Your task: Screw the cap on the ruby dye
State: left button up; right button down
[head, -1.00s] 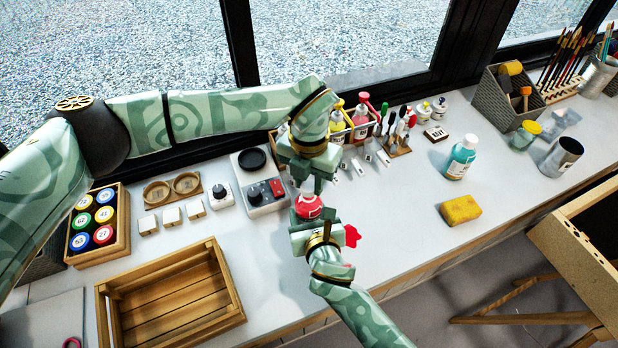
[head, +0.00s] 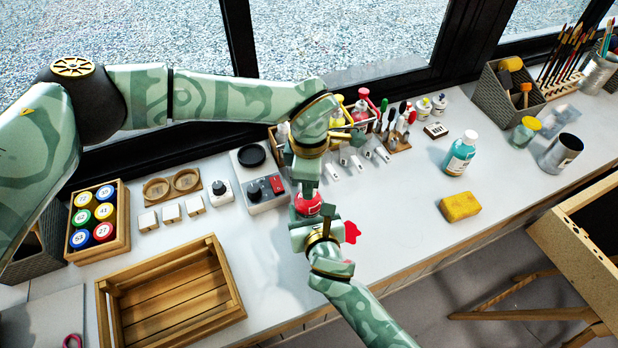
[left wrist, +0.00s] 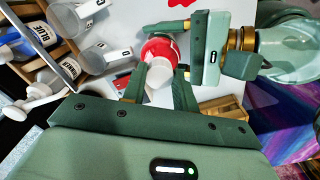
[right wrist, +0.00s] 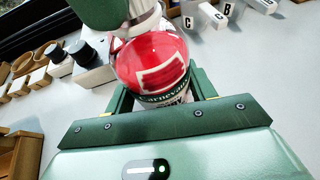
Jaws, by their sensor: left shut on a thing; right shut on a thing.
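The ruby dye is a red bottle (head: 308,205) with a label, held above the worktop at the middle of the head view. My right gripper (head: 313,221) is shut around its body from the front. In the right wrist view the red bottle (right wrist: 152,60) stands between the fingers, close to upright. My left gripper (head: 305,186) is over its top, shut on a white cap (left wrist: 160,84). In the right wrist view the cap (right wrist: 140,22) is at the bottle's top, partly hidden by the left fingers. How far it is threaded, I cannot tell.
A red splash (head: 351,233) lies right of the bottle. A grey device with a knob (head: 264,191) stands behind left. A wooden crate (head: 237,309) is front left. A teal bottle (head: 459,155) and yellow sponge (head: 460,207) are on the right; worktop between is clear.

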pick_arm(q)
jog(key=m, duration=0.6)
jog(key=shift+m, duration=0.4)
jog(key=m, duration=0.6)
jog(key=shift+a+m, duration=0.1)
jog(key=shift+m, duration=0.3)
jog(key=m, duration=1.1)
jog(key=shift+a, duration=0.1)
jog(key=o, duration=0.9)
